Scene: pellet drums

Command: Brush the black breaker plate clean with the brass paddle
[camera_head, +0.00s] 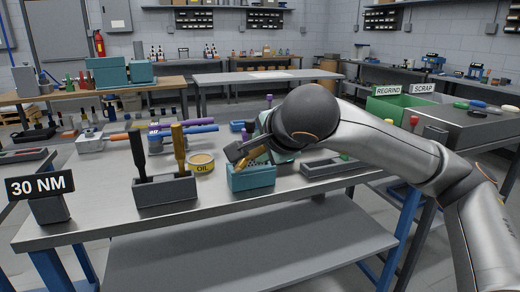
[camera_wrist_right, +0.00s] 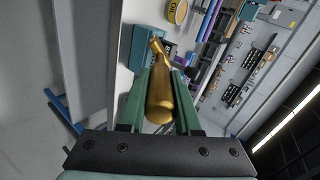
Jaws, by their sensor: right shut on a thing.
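My right gripper (camera_head: 256,158) comes in from the right over the table. It is shut on the brass paddle (camera_head: 260,159), a rounded golden piece. In the right wrist view the paddle (camera_wrist_right: 160,95) lies between the green fingers of my right gripper (camera_wrist_right: 160,85), its narrow end pointing away. That end is at the teal box (camera_head: 251,180); I cannot tell whether it is inside or above it. I cannot make out the black breaker plate for certain. My left gripper is not in view.
A grey holder (camera_head: 166,191) with an upright black tool (camera_head: 139,155) and an ochre tool (camera_head: 180,145) stands left of the teal box. A yellow oil tin (camera_head: 202,163) is between them. A grey tray (camera_head: 325,168) lies to the right.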

